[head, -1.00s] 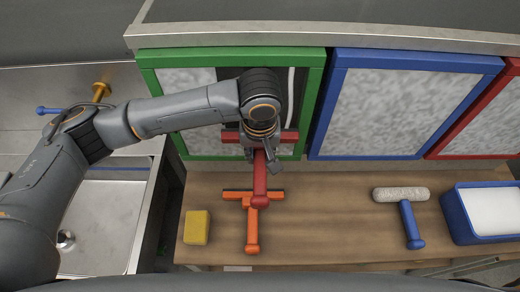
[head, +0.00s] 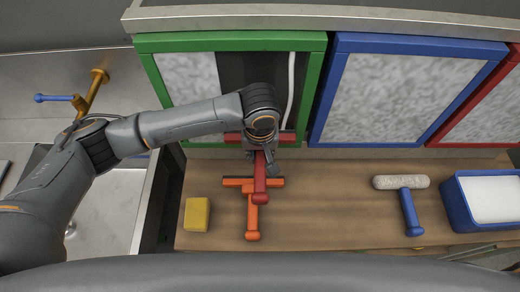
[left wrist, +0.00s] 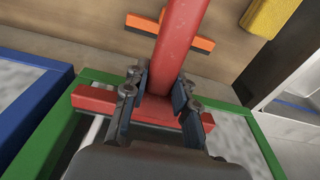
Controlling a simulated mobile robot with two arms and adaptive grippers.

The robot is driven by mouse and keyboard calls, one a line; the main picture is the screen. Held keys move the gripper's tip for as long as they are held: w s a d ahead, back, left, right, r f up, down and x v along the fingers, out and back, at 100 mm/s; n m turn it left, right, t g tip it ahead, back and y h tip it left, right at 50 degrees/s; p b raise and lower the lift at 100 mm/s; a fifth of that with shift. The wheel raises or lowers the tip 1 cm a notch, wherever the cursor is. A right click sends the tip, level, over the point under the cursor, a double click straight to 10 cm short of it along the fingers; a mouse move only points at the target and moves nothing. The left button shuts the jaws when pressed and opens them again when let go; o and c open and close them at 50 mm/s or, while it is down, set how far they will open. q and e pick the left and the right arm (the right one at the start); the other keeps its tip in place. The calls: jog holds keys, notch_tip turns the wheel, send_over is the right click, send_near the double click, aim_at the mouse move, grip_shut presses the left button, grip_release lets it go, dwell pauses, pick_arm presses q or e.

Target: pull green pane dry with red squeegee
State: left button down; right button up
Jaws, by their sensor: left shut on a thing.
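The green-framed pane (head: 185,80) stands upright behind the wooden counter. Its left part is a mottled grey-white film; a dark clear band runs down its middle, with a white strip near its right side. My left gripper (head: 262,160) is low in front of the pane and shut on the handle of the red squeegee (head: 261,188). The squeegee's crossbar lies across the lower pane, partly hidden behind the gripper. In the left wrist view the fingers (left wrist: 158,100) flank the red handle (left wrist: 180,40), and the crossbar (left wrist: 95,100) spans the pane. My right gripper is not in view.
An orange squeegee (head: 252,215) lies on the counter (head: 330,205) just under the red handle. A yellow sponge (head: 197,214) is to its left. A blue-handled roller (head: 410,210) and a blue tub (head: 455,212) are at right. Blue-framed (head: 332,95) and red-framed (head: 470,110) panes stand beside the green one.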

aim_at(260, 180)
pick_arm(q)
jog(key=shift+f, duration=1.75)
jog(key=shift+s+r, duration=0.1)
jog(key=shift+s, duration=0.05)
jog(key=s+p, duration=0.4)
jog(key=shift+s+r, duration=0.1)
jog(key=shift+s, duration=0.1)
jog(key=shift+s+p, duration=0.75)
jog(key=shift+s+f, duration=0.2)
jog(key=shift+s, duration=0.2)
